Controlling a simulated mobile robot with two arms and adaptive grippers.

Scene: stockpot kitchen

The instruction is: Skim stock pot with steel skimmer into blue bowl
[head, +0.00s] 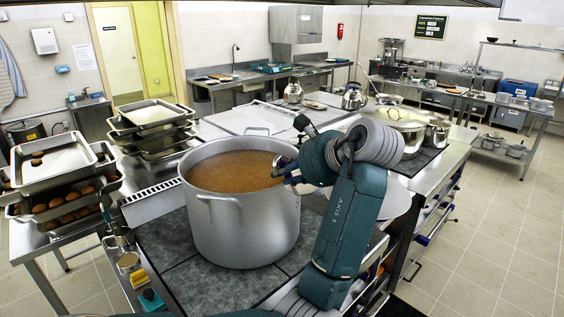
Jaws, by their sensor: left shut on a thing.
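The stock pot (240,226) is a large steel pot standing on the dark cooktop, full of brown stock (236,171). My left gripper (281,168) is at the pot's right rim, over the edge of the stock. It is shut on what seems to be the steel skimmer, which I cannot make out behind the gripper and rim. I cannot make out the blue bowl. My right gripper is out of view.
A pale round disc (397,204) lies right of my arm.

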